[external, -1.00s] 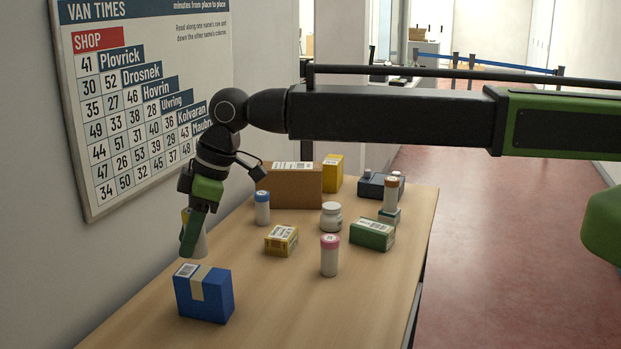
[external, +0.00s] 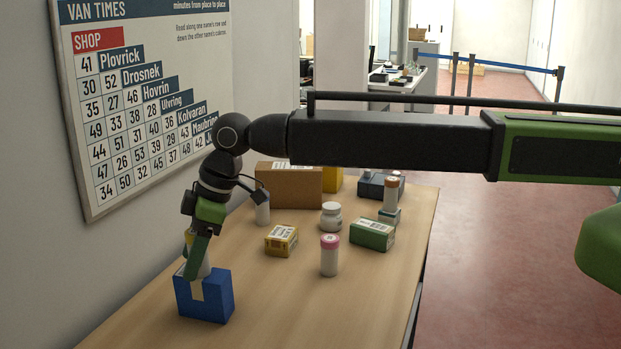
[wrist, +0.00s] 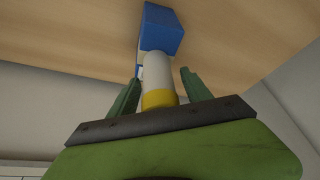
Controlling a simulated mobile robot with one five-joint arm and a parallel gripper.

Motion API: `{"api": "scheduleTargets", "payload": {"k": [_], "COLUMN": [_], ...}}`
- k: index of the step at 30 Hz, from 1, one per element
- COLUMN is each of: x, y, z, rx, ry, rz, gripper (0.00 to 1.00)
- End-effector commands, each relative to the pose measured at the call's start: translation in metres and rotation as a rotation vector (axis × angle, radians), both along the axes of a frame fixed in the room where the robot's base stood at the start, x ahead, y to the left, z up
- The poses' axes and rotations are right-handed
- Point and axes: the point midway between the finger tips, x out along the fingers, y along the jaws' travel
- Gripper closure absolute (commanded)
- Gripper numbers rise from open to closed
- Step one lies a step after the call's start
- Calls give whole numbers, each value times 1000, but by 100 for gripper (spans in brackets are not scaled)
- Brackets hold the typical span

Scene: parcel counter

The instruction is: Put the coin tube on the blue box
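The coin tube (wrist: 157,72) is white with a yellow cap. In the wrist view it stands between my gripper's fingers (wrist: 161,78), cap towards the palm, with a narrow gap showing on each side. The fingers look parted and not pressed on it. Its far end meets the blue box (wrist: 163,28). In the external view the blue box (external: 219,297) sits at the near left of the counter. My gripper (external: 195,270) points down over it, and the tube (external: 206,268) appears upright on the box's top, partly hidden by a green finger.
Behind on the counter (external: 285,318) stand a small yellow box (external: 281,240), a pink-capped tube (external: 329,258), a white jar (external: 331,216), a green box (external: 372,234) and a brown carton (external: 289,187). A wall board (external: 150,100) is close on the left. The near counter right of the blue box is clear.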

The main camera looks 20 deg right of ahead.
Motion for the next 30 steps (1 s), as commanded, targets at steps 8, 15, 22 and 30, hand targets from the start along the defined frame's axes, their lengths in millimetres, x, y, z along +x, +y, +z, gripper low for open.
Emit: {"api": "scheduleTargets", "payload": {"k": [8,15,22,30], "x": [0,-2,-6,-8], "y": [0,-12,-32,-46], "z": [4,38,89,116], "rx": [0,0,0,0], "ry": [0,0,0,0], "rz": [0,0,0,-1], "gripper": [43,43,43,43]}}
